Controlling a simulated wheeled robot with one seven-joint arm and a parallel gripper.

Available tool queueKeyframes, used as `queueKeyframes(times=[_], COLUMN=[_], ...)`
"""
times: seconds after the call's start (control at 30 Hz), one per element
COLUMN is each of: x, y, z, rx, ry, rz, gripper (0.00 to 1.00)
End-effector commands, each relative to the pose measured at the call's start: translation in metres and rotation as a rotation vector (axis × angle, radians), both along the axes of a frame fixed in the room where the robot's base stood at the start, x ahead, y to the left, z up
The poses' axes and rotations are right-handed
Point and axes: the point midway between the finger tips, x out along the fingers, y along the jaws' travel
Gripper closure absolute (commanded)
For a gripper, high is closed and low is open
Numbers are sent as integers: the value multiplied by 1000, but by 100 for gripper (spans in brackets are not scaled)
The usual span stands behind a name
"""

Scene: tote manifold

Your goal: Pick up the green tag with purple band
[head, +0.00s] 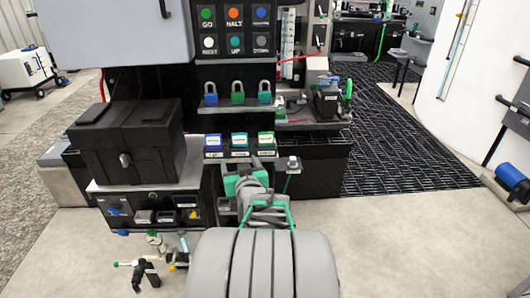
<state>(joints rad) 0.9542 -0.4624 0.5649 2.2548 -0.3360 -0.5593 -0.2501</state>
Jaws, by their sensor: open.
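Three small tags stand in a row on a black ledge (240,155) in the head view: a blue one (213,141), a teal one (240,141) and a green one (266,138). Each has a pale label on its face. A purple band is too small to make out, so I cannot confirm which is the named tag. My gripper (246,178), with grey and green parts, is just below and in front of the ledge. It is open and appears empty. My arm hides part of what lies below the ledge.
Three padlocks (238,93) sit on a shelf above the tags, under a panel of buttons (235,30). A black case (130,140) stands at the left. A small white-topped item (292,163) is close right of my gripper. Black floor grating (400,140) is clear at the right.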

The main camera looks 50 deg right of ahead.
Motion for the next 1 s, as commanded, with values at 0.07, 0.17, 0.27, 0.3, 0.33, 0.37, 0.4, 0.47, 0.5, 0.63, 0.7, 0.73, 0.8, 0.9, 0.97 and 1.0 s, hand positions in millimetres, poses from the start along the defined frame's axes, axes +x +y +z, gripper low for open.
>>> queueKeyframes(times=[0.07,0.17,0.27,0.3,0.33,0.37,0.4,0.47,0.5,0.63,0.7,0.73,0.8,0.9,0.97,1.0], x=[-33,-54,-51,-47,-44,-41,-37,-32,-28,-13,-9,-8,-7,-8,-8,-8], y=[-38,-60,-71,-75,-78,-81,-85,-92,-97,-114,-120,-121,-121,-121,-121,-121], z=[2,12,16,16,16,16,16,15,14,13,13,13,13,13,13,13], rx=[-64,-114,-126,-125,-125,-126,-125,-124,-123,-126,-125,-125,-126,-126,-126,-126], ry=[-81,-136,-149,-148,-147,-148,-147,-146,-146,-146,-147,-147,-148,-148,-148,-148], rz=[-109,-176,-187,-186,-185,-184,-184,-185,-185,-184,-185,-185,-185,-186,-186,-185], gripper=[27,27,27,27,27,27,27,27,27,27,27,27,27,27,31,34])
